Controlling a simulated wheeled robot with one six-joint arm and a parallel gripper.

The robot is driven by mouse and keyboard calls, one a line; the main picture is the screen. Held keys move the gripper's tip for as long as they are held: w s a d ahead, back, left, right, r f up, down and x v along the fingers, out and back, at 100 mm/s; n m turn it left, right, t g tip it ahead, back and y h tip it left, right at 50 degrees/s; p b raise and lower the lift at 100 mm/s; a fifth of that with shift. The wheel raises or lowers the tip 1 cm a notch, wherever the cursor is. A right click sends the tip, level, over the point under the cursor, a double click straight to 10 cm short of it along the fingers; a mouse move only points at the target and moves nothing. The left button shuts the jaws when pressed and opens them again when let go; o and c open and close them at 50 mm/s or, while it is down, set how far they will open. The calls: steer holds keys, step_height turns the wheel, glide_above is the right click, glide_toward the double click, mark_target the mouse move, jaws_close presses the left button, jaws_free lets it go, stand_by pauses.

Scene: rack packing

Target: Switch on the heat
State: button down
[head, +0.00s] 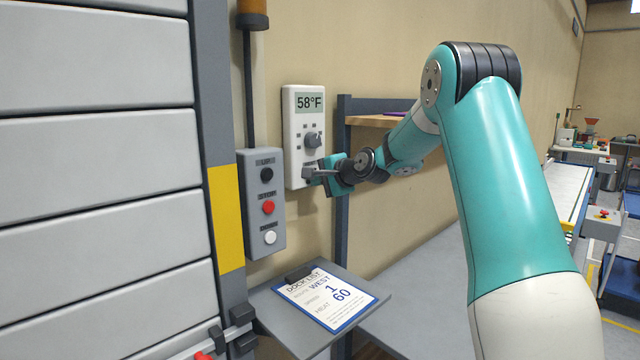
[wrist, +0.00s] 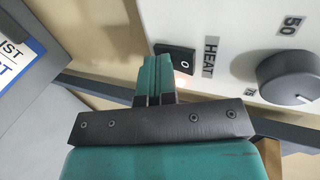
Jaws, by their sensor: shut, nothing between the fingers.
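The white thermostat (head: 292,115) on the wall reads 58°F and has a round grey dial (head: 312,140). In the wrist view the dial (wrist: 291,77) is at the right. The black heat switch (wrist: 174,58) shows an "O" mark beside the HEAT label (wrist: 211,57), with a faint reddish glow near it. My gripper (head: 309,173) is at the thermostat's lower part. Its shut fingers (wrist: 156,72) hold nothing and lie close beside the switch; I cannot tell whether they touch it.
A grey control box (head: 265,195) with black, red and white buttons hangs left of the thermostat. A clipboard (head: 324,299) marked WEST, 1 and 60 lies on a small shelf below. A blue-grey rack post (head: 342,230) stands just right. The shuttered door (head: 95,150) fills the left.

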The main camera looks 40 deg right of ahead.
steer(key=shift+r, duration=0.1)
steer(key=shift+r+p, duration=0.65)
steer(key=shift+r, duration=0.1)
steer(key=b+v, duration=0.4)
steer(key=v, duration=0.9)
steer(key=shift+s, duration=0.45)
steer(key=shift+d+f, duration=0.1)
